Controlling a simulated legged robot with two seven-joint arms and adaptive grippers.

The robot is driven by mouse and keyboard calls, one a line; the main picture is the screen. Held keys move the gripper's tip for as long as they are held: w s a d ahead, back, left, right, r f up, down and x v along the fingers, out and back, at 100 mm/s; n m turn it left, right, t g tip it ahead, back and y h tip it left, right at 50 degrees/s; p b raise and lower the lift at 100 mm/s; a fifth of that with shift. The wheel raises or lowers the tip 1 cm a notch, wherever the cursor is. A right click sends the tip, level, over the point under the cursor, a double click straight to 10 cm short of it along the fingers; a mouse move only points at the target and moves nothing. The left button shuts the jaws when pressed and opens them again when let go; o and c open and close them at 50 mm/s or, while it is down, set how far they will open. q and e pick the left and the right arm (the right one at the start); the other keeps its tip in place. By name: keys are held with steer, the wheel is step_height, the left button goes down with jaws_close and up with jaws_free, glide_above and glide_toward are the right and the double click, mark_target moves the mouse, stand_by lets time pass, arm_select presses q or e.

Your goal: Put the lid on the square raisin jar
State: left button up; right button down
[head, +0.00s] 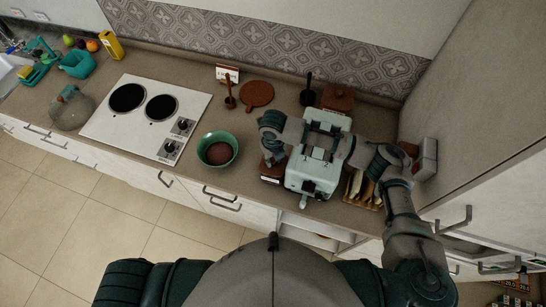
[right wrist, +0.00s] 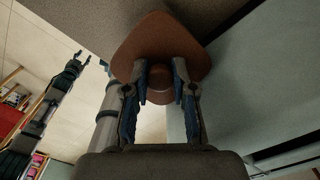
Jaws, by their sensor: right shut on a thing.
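My right gripper (head: 270,152) is shut on the knob of a brown, rounded-square lid (right wrist: 155,45), which spreads out beyond its fingertips (right wrist: 160,75) in the right wrist view. In the head view the gripper is just left of the pale green toaster. Right below it is a brown square jar (head: 271,180) with a pale label, partly hidden by the gripper. I cannot tell whether the lid touches the jar. My left gripper is out of the head view; what looks like it (right wrist: 76,65) is small at the left of the right wrist view, its jaws unclear.
The pale green toaster (head: 303,183) stands close on the right, under my right forearm. A green bowl (head: 217,137) is to the left. Behind are a round brown board (head: 257,94) and another brown square jar (head: 338,98). The hob (head: 110,125) is farther left.

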steer(key=shift+p, duration=0.35)
stand_by(0.6)
stand_by(0.3)
steer(key=shift+c, duration=2)
jaws_free()
step_height(320, 180, up, 3)
steer(key=p, duration=0.2)
steer(key=shift+f+p, duration=0.15)
steer(key=shift+p, duration=0.15)
steer(key=shift+r, duration=2.15)
